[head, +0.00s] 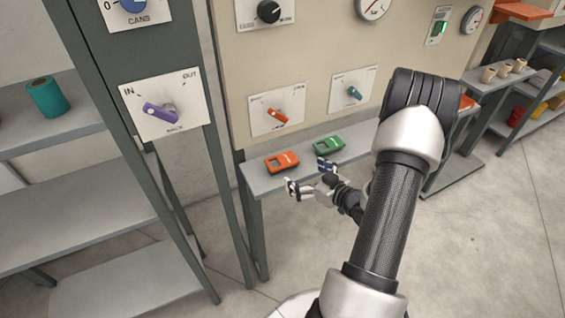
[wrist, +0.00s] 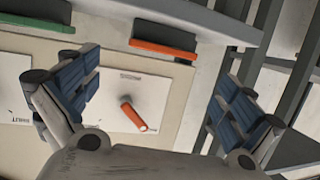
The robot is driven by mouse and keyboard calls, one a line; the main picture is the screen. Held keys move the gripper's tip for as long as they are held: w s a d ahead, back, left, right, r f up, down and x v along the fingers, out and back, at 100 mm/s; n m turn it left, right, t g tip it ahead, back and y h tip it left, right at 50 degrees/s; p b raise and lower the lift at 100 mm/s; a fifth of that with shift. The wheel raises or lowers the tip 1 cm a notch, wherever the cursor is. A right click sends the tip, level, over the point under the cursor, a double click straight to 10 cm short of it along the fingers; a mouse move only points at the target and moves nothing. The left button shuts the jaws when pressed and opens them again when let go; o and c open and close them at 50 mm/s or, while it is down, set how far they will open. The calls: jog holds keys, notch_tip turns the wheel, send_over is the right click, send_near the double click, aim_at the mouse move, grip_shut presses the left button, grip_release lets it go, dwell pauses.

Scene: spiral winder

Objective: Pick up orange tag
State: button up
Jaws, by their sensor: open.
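The orange tag (head: 282,161) lies flat on a narrow grey ledge (head: 262,184) below the control panel in the head view. It has a dark rectangular window and a pale label. In the wrist view the orange tag (wrist: 163,49) shows edge-on, ahead of the fingers and between their directions. My gripper (head: 311,177) is open and empty, in front of the ledge and close to the tag, apart from it. Its blue-padded fingers are spread wide in the wrist view (wrist: 158,90).
A green tag (head: 329,145) lies to the right on the same ledge; it also shows in the wrist view (wrist: 38,22). An orange knob (head: 277,115) and a green knob (head: 354,93) stand on the panel above. A grey post (head: 165,150) stands left of the ledge.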

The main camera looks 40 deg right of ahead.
aim_at(284, 161)
jog(key=b+x, duration=0.1)
jog(key=x, duration=0.5)
jog(key=shift+w+f, duration=0.1)
jog(key=shift+w, duration=0.1)
jog(key=x, duration=0.2)
jog(key=b+x, duration=0.1)
jog(key=x, duration=0.2)
jog(key=shift+w+r, duration=0.15)
jog(key=shift+r, duration=0.05)
jog(key=shift+c, duration=0.4)
jog(key=c, duration=0.7)
